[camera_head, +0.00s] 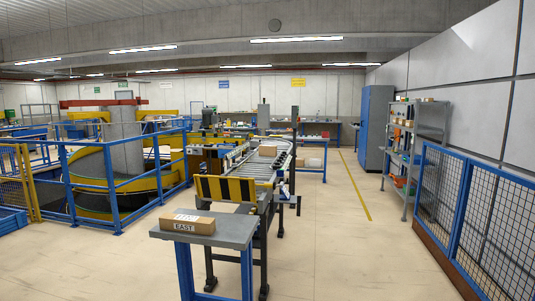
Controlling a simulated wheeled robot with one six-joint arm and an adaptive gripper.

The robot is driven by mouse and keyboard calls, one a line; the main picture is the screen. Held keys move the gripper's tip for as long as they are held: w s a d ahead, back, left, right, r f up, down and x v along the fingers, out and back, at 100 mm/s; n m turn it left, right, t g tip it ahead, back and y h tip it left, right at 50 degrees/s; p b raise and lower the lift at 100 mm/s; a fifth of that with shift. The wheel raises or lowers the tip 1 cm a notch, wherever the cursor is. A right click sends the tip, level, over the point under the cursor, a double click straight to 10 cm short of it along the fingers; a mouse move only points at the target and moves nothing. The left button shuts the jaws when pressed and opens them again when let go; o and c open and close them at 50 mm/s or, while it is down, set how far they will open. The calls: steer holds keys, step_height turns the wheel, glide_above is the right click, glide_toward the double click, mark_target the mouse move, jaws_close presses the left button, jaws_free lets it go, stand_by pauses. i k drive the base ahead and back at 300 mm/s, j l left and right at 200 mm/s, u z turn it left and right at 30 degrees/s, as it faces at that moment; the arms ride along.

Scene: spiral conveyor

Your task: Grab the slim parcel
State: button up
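A long, low brown cardboard parcel (204,226) lies on the grey top of a small table (232,236) with blue legs, in the near middle of the view. Another small brown parcel (267,151) sits farther off on the roller conveyor (283,158). I cannot tell for sure which of the two is the slim parcel. My gripper is not in view.
A black-and-yellow striped barrier (233,189) closes the conveyor's near end, just behind the small table. Blue railings (115,190) surround the spiral at left. A blue mesh fence (485,220) and a loaded shelf (415,150) stand at right. The floor (340,250) between is clear.

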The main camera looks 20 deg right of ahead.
mark_target(265, 150)
steer(key=i+l+z, duration=0.7)
steer(key=i, duration=0.25)
steer(key=i+l+z, duration=0.3)
steer(key=i, duration=0.2)
steer(key=i+z, duration=0.35)
steer(key=i, duration=3.75)
steer(key=i+l+u, duration=0.15)
steer(key=i+u, duration=0.15)
steer(key=i, duration=0.3)
steer(key=i+l+u, duration=0.35)
steer(key=i, duration=0.2)
steer(key=i+l+u, duration=0.3)
steer(key=i, duration=0.25)
steer(key=i+l+u, duration=0.65)
steer(key=l, duration=0.15)
steer(key=i+l+u, duration=0.2)
steer(key=l+u, duration=0.15)
steer(key=l, duration=0.15)
